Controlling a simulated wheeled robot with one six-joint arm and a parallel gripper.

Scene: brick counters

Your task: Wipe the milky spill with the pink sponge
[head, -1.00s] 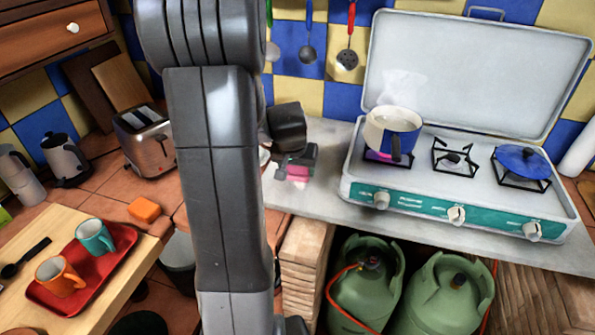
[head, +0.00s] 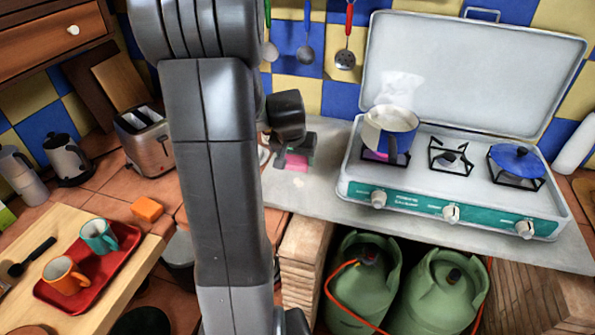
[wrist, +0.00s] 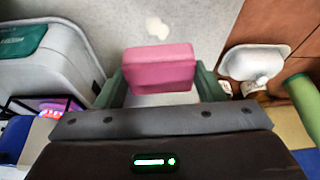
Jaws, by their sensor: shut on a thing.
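My gripper (head: 295,160) is shut on the pink sponge (wrist: 160,68), with one green-grey finger at each side of it. The sponge also shows in the head view (head: 296,162), partly covered by the gripper. The milky spill (wrist: 157,27) is a small whitish patch on the grey counter, just beyond the sponge in the wrist view and apart from it in the picture. In the head view the spill is a faint pale patch (head: 297,182) in front of the gripper. I cannot tell whether the sponge touches the counter.
A camping stove (head: 450,190) with a steaming pot (head: 390,122) stands right of the gripper. A white dish (wrist: 255,62) lies on its other side. The grey counter (head: 335,185) ends at a front edge above green gas bottles. My arm hides part of the head view.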

